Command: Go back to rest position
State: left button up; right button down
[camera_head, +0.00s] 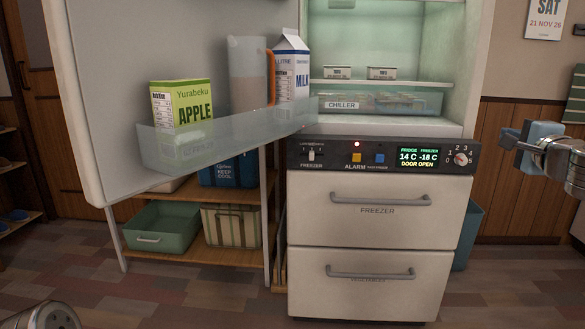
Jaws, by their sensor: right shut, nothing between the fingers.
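My right gripper (523,142) comes in from the right edge, to the right of the fridge's control panel. It is shut and empty, with blue on its fingers, and looks clear of the fridge. A round metal part of my left arm shows in the bottom left corner; the left gripper itself is out of view. The fridge door (90,120) stands wide open to the left.
The door shelf (215,147) holds an apple carton (181,105), a clear jug (248,68) and a milk carton (290,70). A low wooden shelf with a green bin (160,228) stands behind the door. The floor in front is clear.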

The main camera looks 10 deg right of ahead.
jog(key=w+a+f+n+g+y+p, duration=0.1)
jog(key=w+a+f+g, duration=0.15)
jog(key=f, duration=0.55)
jog(key=w+a+f+n+g+y+p, duration=0.1)
jog(key=w+a+f, duration=0.15)
jog(key=f, duration=0.55)
jog(key=w+a+f+n+g+p, duration=0.1)
jog(key=w+a+f+g, duration=0.15)
jog(key=f, duration=0.55)
jog(key=s+a+f+n+g+y+p, duration=0.1)
jog(key=a+f+n+g, duration=0.1)
jog(key=a+f, duration=0.5)
jog(key=s+a+f+n+g+y+p, duration=0.1)
jog(key=a+f+n, duration=0.15)
jog(key=f, duration=0.85)
jog(key=s+a+f+n+g+y+p, duration=0.2)
jog(key=s+a+f+n+g, duration=0.25)
jog(key=s+a+f, duration=0.75)
jog(key=s+a+f+n+g+y+p, duration=0.1)
jog(key=s+a+f+n, duration=0.2)
jog(key=s+a, duration=0.3)
jog(key=s+a+f+n+g+y+p, duration=0.1)
jog(key=s+a+f+n+g, duration=0.1)
jog(key=s+a, duration=0.5)
jog(key=s+f+n, duration=0.1)
jog(key=s+f, duration=0.1)
jog(key=s, duration=0.1)
jog(key=shift+a+f+n, duration=0.25)
jog(key=shift+a+n, duration=0.05)
jog(key=shift+n, duration=0.1)
